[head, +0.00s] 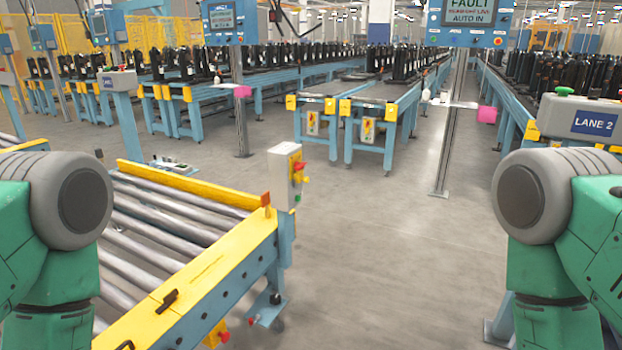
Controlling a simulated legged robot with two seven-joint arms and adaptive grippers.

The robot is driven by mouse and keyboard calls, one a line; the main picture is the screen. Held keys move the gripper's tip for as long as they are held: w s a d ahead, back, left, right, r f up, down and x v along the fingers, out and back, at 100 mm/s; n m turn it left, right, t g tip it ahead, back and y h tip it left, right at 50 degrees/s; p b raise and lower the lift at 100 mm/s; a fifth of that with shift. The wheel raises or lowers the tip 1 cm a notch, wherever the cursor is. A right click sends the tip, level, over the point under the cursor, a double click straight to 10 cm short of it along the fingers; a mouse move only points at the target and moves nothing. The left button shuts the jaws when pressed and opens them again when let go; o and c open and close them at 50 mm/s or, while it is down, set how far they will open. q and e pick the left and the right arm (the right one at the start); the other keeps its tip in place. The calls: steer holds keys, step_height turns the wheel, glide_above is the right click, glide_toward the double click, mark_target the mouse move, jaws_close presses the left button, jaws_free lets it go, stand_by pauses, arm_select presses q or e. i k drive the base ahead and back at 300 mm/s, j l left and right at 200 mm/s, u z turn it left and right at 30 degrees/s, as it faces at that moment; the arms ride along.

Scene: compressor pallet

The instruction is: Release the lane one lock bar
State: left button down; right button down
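No bar marked as a lock bar can be made out. A roller conveyor (160,235) with yellow side rails stands at the lower left. A small black handle (167,301) sits on its near yellow rail, and a small orange-red piece (265,199) is at the rail's far corner. A grey control box (285,172) with red, yellow and green parts stands at that corner. A grey box (118,82) with a blue label too small to read is at the left. My green arm links show at both lower sides; both grippers are out of view.
A box labelled LANE 2 (590,122) stands at the right. A post carries a FAULT screen (465,12), and another screen (221,16) stands left of it. Blue conveyors (370,95) with black cylinders fill the back. The grey floor (370,250) in the middle is clear.

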mark_target(298, 176)
steer(key=i+l, duration=0.25)
steer(key=i, duration=0.25)
steer(key=i+l, duration=0.2)
steer(key=i, duration=0.3)
steer(key=i+l+z, duration=0.1)
steer(key=i+l, duration=0.15)
steer(key=i, duration=0.25)
steer(key=i+l, duration=0.2)
steer(key=i, duration=0.3)
steer(key=i+l+z, duration=0.1)
steer(key=i, duration=0.4)
steer(key=l, duration=0.1)
